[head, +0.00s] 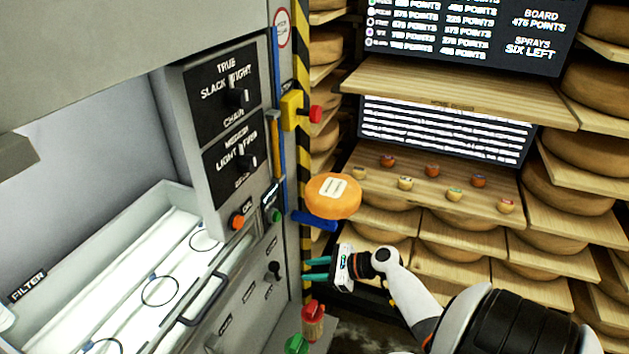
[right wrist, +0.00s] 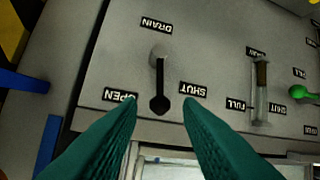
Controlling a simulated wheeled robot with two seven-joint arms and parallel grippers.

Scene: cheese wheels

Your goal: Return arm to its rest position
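My right gripper (head: 317,269) has two teal fingers and comes in from the lower right in the head view, pointing left at the machine's front. In the right wrist view its fingertips (right wrist: 160,108) are apart with nothing held between them. Beyond them is the black drain lever (right wrist: 160,85), hanging down between the OPEN and SHUT labels. The lever also shows on the machine's front in the head view (head: 273,270), left of the fingertips with a gap. My left gripper is out of view.
An orange cheese wheel (head: 332,196) sits above my right gripper, by a blue bracket (head: 314,220). A red-topped container (head: 313,318) is below. The open filter tray (head: 150,290) is at left.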

